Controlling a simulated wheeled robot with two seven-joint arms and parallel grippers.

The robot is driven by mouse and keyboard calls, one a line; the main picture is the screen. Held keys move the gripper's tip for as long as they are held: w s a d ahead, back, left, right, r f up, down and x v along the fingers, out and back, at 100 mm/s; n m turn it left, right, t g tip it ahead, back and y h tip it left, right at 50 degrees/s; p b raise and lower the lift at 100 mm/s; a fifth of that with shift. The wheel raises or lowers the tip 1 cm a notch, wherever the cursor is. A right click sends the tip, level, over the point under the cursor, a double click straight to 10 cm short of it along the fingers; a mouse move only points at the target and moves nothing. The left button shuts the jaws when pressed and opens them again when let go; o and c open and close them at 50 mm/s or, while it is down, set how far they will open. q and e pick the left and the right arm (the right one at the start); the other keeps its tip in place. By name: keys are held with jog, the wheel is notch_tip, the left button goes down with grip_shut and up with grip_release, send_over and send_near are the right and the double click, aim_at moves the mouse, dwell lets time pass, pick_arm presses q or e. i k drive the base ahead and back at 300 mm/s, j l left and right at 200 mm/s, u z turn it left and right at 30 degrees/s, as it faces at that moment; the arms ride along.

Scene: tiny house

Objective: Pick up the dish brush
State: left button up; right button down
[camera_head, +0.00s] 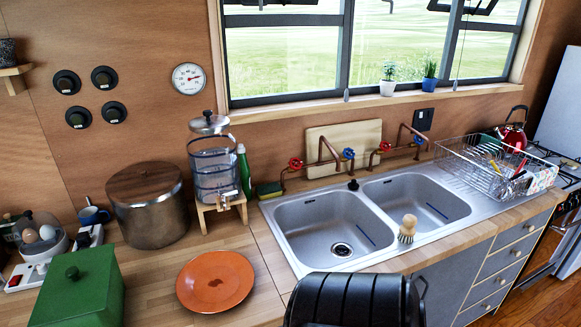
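The dish brush (407,229) has a round wooden knob on top and pale bristles below. It stands upright on the front rim of the steel double sink (300,262), by the divider between the basins. Nothing touches it from above. Neither of my grippers shows in the head view.
Copper taps (330,150) with red and blue handles stand behind the sink. A wire dish rack (478,168) is at right. An orange plate (215,281), a large pot (150,212) and a green box (80,285) are on the left counter. A black ridged object (350,300) fills the bottom centre.

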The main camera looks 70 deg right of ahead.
aim_at(407, 231)
jog(key=z, duration=3.1)
jog(key=l+u, duration=0.1)
jog(key=u, duration=1.05)
jog(key=l+u, duration=0.45)
jog(key=k+l+u, duration=0.1)
jog(key=l+u, duration=0.35)
jog(key=k+l+u, duration=0.15)
jog(key=l+u, duration=0.25)
jog(key=k+l+u, duration=0.2)
jog(key=l+u, duration=0.25)
